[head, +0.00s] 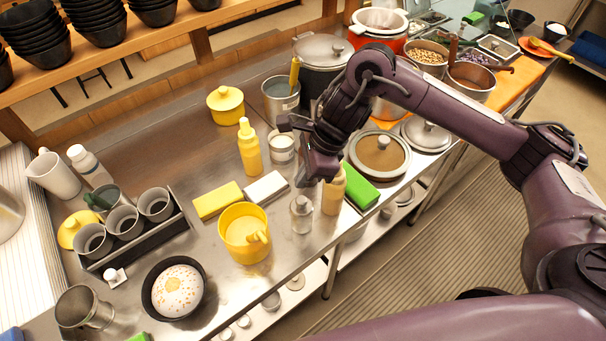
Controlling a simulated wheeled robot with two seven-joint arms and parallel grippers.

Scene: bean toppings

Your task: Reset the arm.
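My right arm reaches in from the right over the steel counter (215,300). Its gripper (301,158) hangs above the counter between a white-topped jar (282,149) and a tan bottle (333,192). I see nothing clearly held in it, but its fingers are dark and seen at a poor angle, so their opening is unclear. A small clear bottle (301,214) stands just below it. My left gripper is out of view. A black bowl (150,300) at the front left holds a white mound with yellow and orange toppings.
A yellow pitcher (245,233), yellow squeeze bottle (249,147), yellow and white blocks, and a cup rack (140,252) crowd the counter. Pots and a bean container (427,55) stand at the back right. Stacked black bowls (36,35) line the shelf.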

